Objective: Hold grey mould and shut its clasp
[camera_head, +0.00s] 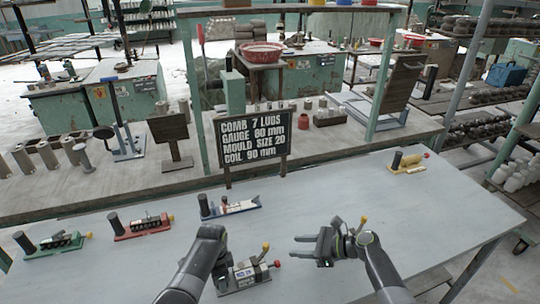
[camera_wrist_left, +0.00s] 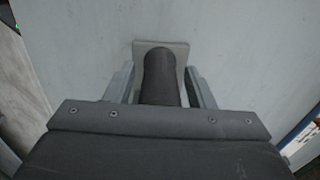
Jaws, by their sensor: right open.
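The grey mould (camera_head: 243,275) lies near the front edge of the table, with a white label, a yellow-knobbed lever and a red knob at its right end. In the left wrist view a dark upright post (camera_wrist_left: 160,78) on a grey base plate (camera_wrist_left: 160,44) stands between the fingers of my left gripper (camera_wrist_left: 160,88). Narrow gaps show between the fingers and the post. In the head view my left arm hides this gripper and the mould's left end. My right gripper (camera_head: 308,244) is open and empty, to the right of the mould's yellow knob, fingers pointing left.
A red mould (camera_head: 145,226), a green mould (camera_head: 56,243), a blue one (camera_head: 230,208) and a yellow one (camera_head: 406,164) stand apart on the table (camera_head: 340,195). A dark sign (camera_head: 252,138) stands behind. The table's right middle is clear.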

